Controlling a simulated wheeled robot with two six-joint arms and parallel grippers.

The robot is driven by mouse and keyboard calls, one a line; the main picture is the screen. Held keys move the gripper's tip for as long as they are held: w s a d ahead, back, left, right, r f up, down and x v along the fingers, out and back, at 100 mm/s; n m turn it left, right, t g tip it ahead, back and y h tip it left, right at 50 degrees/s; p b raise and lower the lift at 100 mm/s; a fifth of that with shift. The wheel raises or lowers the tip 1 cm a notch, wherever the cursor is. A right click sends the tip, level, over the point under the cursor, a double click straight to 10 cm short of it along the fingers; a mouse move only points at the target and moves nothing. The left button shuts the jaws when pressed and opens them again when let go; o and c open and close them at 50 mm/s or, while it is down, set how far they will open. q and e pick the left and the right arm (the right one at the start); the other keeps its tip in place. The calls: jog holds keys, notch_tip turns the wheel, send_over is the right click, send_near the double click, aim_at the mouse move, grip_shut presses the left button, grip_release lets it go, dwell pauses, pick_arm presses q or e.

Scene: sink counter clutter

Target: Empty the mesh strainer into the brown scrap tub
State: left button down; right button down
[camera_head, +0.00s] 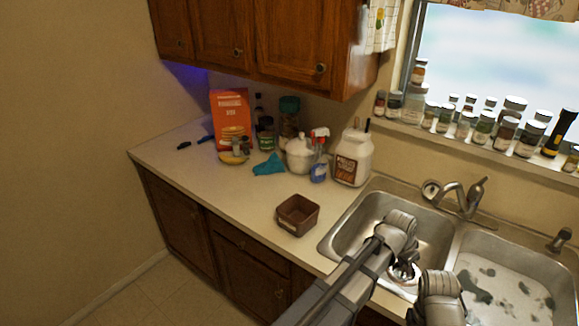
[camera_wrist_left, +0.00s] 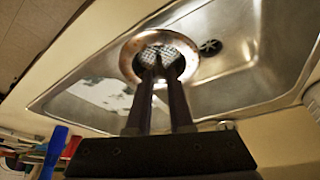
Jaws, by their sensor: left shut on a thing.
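The mesh strainer (camera_wrist_left: 128,60) shows in the left wrist view as a round coppery rim with pale mesh inside, over the steel sink. My left gripper (camera_wrist_left: 160,74) is shut on its near edge, with both dark fingers reaching over the rim. In the head view my left gripper (camera_head: 403,268) is over the near part of the left basin, and the strainer is mostly hidden by my arm. What lies in the strainer cannot be made out. The brown scrap tub (camera_head: 297,214) stands upright on the counter, left of the sink and apart from the gripper.
The left basin (camera_head: 352,220) is beside a right basin (camera_head: 500,290) with suds and dark patches. A faucet (camera_head: 462,200) rises behind. A white jug (camera_head: 352,158), spray bottle (camera_head: 319,160) and teal cloth (camera_head: 268,165) stand behind the tub. Counter left of the tub is clear.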

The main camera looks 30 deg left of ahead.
pick_arm(q)
jog(key=w+a+r+m+g+h+p, duration=0.1)
jog(key=w+a+r+m+p, duration=0.2)
jog(key=a, duration=0.4)
jog(key=w+a+r+m+g+p, duration=0.1)
jog(key=w+a+r+m+p, duration=0.15)
jog(key=a, duration=0.45)
jog(key=w+a+r+m+g+h+p, duration=0.1)
jog(key=w+a+r+m+p, duration=0.25)
jog(key=a, duration=0.35)
jog(key=s+a+r+m+g+p, duration=0.1)
jog(key=a+r+m+g+p, duration=0.2)
jog(key=a, duration=0.7)
jog(key=a+r+m+p, duration=0.25)
jog(key=a+m, duration=0.35)
jog(key=a, duration=0.4)
jog(key=s+d+f+t+y+b, duration=0.1)
jog(key=f+t+y+b, duration=0.3)
jog(key=y+b, duration=0.7)
jog(key=s+d+f+t+y+b, duration=0.1)
jog(key=f+t+y+b, duration=0.3)
jog(key=b, duration=2)
jog(key=shift+d+f+t+y, duration=0.3)
jog(key=shift+d+t+y, duration=0.4)
jog(key=shift+t+y, duration=2.2)
